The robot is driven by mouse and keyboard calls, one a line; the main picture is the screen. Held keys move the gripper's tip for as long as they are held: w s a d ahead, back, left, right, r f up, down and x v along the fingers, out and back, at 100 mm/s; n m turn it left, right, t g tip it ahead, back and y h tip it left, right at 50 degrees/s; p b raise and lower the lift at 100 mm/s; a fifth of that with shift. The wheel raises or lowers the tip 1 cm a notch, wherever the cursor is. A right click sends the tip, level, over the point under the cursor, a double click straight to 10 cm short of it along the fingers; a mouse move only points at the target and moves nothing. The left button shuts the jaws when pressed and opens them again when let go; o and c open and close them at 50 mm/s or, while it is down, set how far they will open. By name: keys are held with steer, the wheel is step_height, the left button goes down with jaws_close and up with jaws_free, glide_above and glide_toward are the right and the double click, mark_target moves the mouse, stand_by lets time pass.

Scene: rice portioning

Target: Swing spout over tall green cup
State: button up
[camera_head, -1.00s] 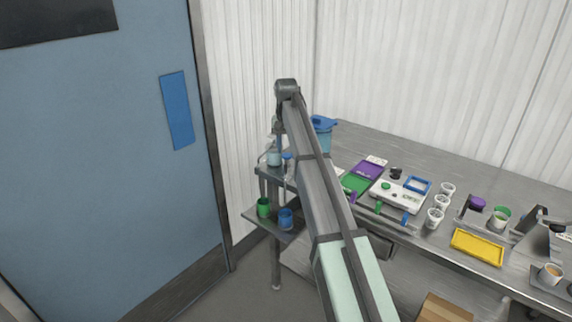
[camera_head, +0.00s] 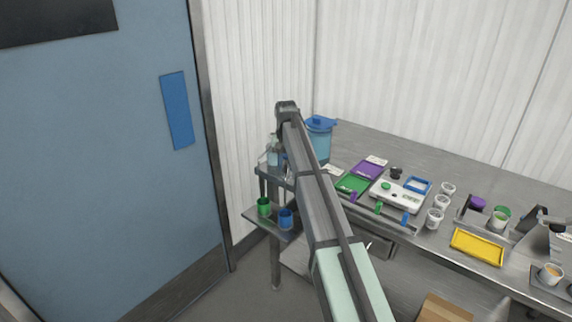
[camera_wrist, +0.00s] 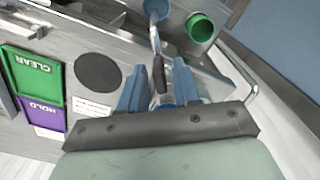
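The green cup (camera_head: 264,207) and a blue cup (camera_head: 286,219) stand side by side on a low shelf in the head view. In the wrist view the green cup (camera_wrist: 200,28) is at the top, right of the blue cup (camera_wrist: 156,8). The curved metal spout (camera_wrist: 155,38) points toward the blue cup, apart from the green cup. My gripper (camera_wrist: 166,66) has its two blue fingers apart, around a dark, narrow piece (camera_wrist: 162,80) at the spout's base. Gaps show beside that piece; contact is unclear. In the head view my arm hides the gripper.
A blue-lidded pitcher (camera_head: 320,135) stands on the table right of my arm. Green (camera_head: 353,185) and purple (camera_head: 367,169) mats lie near it. A white scale (camera_head: 398,196) and several small cups are further right. A blue door (camera_head: 100,160) is at left.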

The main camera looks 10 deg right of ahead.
jaws_close()
steer(key=shift+a, duration=0.1)
stand_by(0.5)
steer(key=w+a+m, duration=0.4)
steer(key=m, duration=1)
steer(key=shift+w+a, duration=0.15)
steer(key=shift+w, duration=0.15)
stand_by(0.5)
steer(key=shift+o, duration=0.8)
jaws_free()
